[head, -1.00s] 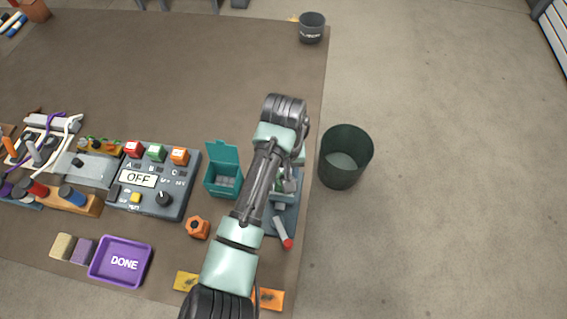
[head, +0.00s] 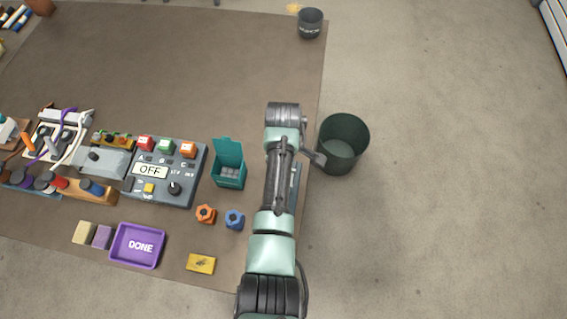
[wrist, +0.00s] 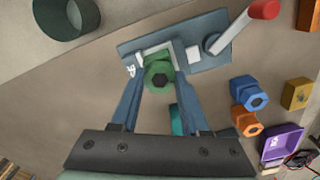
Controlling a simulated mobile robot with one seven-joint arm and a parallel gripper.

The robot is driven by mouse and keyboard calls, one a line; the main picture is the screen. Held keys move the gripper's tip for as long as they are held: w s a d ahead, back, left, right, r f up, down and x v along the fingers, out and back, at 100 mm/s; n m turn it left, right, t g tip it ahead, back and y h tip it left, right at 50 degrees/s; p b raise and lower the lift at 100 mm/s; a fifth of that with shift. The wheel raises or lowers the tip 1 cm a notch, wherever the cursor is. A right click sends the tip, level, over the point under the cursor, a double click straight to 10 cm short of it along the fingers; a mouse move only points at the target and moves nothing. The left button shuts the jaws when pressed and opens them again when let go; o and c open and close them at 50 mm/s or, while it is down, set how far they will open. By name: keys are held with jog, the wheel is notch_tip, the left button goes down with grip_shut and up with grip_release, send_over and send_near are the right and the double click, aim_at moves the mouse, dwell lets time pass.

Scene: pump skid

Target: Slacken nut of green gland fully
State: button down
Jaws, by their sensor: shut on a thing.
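The green gland nut (wrist: 158,72) shows in the wrist view, on a blue-grey base plate (wrist: 208,27) with a pale angled bracket behind it. My gripper (wrist: 160,66) has one finger on each side of the green nut and is shut on it. A red-tipped lever (wrist: 264,9) stands out from a round fitting on the same plate, to the right of the nut. In the head view my arm covers the nut, my fingers and most of the plate. How far the nut is turned on its thread I cannot tell.
A blue nut (head: 235,219) and an orange nut (head: 205,214) stand left of my arm. A teal open-lidded box (head: 229,170), a control box reading OFF (head: 164,186) and a purple DONE tray (head: 137,246) are farther left. A dark bin (head: 343,144) stands close on the right.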

jog(key=n+p, duration=0.1)
jog(key=n, duration=0.3)
jog(key=shift+n, duration=0.4)
jog(key=shift+w, duration=0.1)
jog(key=shift+a, duration=0.1)
jog(key=shift+c, duration=1.9)
grip_release()
jog(key=shift+r, duration=0.1)
notch_tip(320, 180, up, 13)
jog(key=shift+b, duration=0.35)
